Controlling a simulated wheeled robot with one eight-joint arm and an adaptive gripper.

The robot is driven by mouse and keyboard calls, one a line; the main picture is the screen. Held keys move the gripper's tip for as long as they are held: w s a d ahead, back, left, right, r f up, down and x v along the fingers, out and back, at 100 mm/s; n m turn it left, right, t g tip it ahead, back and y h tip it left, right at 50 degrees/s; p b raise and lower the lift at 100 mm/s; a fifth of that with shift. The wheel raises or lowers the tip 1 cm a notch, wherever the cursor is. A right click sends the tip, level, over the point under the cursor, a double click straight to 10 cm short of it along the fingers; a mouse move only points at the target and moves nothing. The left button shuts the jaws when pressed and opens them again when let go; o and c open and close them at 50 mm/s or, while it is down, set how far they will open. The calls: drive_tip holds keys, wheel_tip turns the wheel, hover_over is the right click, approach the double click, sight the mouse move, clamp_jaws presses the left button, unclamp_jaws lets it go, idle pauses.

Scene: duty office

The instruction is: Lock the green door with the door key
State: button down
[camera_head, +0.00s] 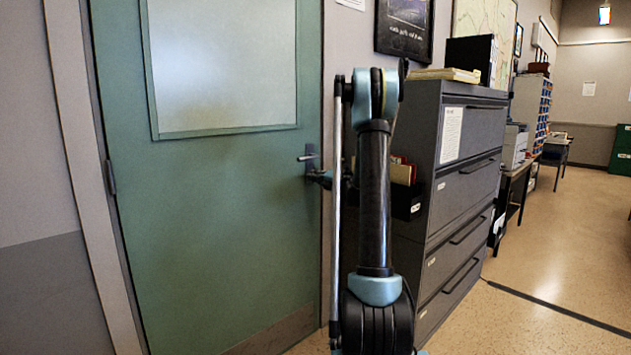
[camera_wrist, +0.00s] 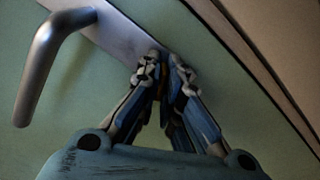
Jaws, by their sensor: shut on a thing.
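The green door (camera_head: 215,215) stands shut in its frame at the left of the head view. Its lever handle (camera_head: 308,157) is on the right edge and shows large in the wrist view (camera_wrist: 45,60). A metal lock plate (camera_wrist: 120,32) runs behind the handle. My gripper (camera_wrist: 166,70) has its fingertips together at the lower end of this plate. It is shut on the door key, which the fingers hide almost wholly. In the head view my gripper (camera_head: 318,177) is just below the handle. The keyhole is hidden, so I cannot tell how deep the key sits.
A grey filing cabinet (camera_head: 468,185) stands close to the right of my arm, with papers (camera_head: 445,74) on top. A dark holder with folders (camera_head: 402,172) hangs on its side. The door frame (camera_wrist: 265,60) is beside my gripper. Open floor (camera_head: 540,270) lies at the right.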

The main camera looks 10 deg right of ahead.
drive_tip(key=c, duration=1.7)
unclamp_jaws()
drive_tip(key=shift+w, duration=0.1)
drive_tip(key=shift+d, duration=0.1)
drive_tip(key=v, duration=0.9)
